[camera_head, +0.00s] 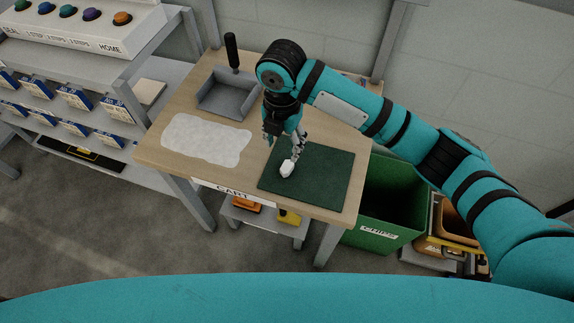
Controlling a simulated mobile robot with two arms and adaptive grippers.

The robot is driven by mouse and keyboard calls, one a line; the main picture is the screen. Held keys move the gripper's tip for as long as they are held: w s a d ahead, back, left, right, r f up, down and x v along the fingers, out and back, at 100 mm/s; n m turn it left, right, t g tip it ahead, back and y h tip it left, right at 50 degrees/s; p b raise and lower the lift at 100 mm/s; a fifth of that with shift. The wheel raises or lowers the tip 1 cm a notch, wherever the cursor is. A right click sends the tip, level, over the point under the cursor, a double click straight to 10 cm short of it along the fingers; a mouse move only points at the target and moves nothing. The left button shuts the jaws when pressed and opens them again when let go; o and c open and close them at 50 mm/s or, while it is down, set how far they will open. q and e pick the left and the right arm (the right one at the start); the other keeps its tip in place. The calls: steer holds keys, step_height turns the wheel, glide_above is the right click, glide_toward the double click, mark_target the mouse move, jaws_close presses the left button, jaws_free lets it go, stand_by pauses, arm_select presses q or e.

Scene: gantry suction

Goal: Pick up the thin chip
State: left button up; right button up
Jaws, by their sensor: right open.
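My right gripper (284,155) points down over the dark green mat (328,180) on the wooden table. It is open. A small white piece (287,168) shows right at its fingertips, over the left part of the mat. I cannot tell whether this piece is the thin chip or a part of the gripper, nor whether it touches the mat. No other thin chip can be made out on the mat. My left gripper is not in view.
On the table (180,100) lie a pale flat sheet (205,138) and a grey pan (226,92) with an upright black handle. A green bin (392,225) marked CHIPS stands at the right. A shelf (125,75) with several small boxes stands at the left.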

glide_above(286, 167)
steer(key=f, duration=0.5)
steer(key=shift+s+a, duration=0.15)
steer(key=shift+a, duration=0.2)
steer(key=shift+d+f+p, duration=0.2)
steer(key=shift+f+p, duration=0.15)
steer(key=shift+f, duration=1)
steer(key=shift+d+f+p, duration=0.15)
steer(key=shift+f+p, duration=0.2)
steer(key=shift+f, duration=0.95)
steer(key=shift+c, duration=0.4)
steer(key=c, duration=0.8)
